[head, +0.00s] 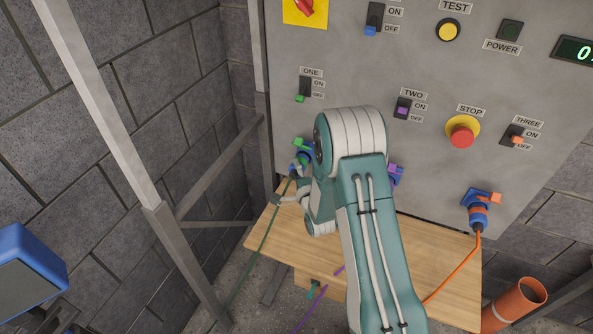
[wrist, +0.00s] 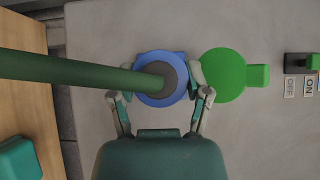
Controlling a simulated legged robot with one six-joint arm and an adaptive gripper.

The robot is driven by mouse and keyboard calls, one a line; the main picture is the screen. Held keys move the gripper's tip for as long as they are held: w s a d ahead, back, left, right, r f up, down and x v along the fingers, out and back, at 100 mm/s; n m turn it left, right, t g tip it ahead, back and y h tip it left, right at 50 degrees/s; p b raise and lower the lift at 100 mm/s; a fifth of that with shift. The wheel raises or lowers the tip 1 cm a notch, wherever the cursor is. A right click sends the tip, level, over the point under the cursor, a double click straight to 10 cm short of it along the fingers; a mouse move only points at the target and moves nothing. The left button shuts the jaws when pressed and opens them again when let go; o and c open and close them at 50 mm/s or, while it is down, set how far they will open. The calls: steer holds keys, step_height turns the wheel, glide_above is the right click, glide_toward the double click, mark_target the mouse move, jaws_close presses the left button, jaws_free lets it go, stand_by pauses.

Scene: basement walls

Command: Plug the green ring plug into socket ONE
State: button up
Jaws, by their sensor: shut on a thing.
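The green ring plug (head: 294,169) is at the lower left of the panel, on a dark green cable (head: 262,243). In the wrist view I see the plug (wrist: 146,93) from its cable end, as a blue round body with a grey middle. My gripper (head: 288,188) is shut on it, one finger on each side; the fingers also show in the wrist view (wrist: 160,95). Socket ONE (head: 306,158) is blue, with its green lid (wrist: 222,75) swung open beside the plug. The plug is at the socket's mouth; how deep it sits is hidden. Its green ring is not visible.
Switch ONE (head: 304,89) is above the socket. Socket TWO (head: 397,176) is partly behind my arm. An orange-ringed plug (head: 478,212) is in socket THREE. A wooden bench (head: 445,265) stands below the panel, and a metal post (head: 115,120) rises at left.

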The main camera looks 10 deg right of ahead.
steer(key=shift+w+d, duration=0.35)
steer(key=shift+w, duration=0.1)
stand_by(0.7)
steer(key=o, duration=1.3)
steer(key=shift+s, duration=0.1)
steer(key=s, duration=0.7)
steer(key=s+d, duration=0.1)
steer(key=s, duration=0.3)
steer(key=shift+s, duration=0.35)
steer(key=shift+w, duration=0.1)
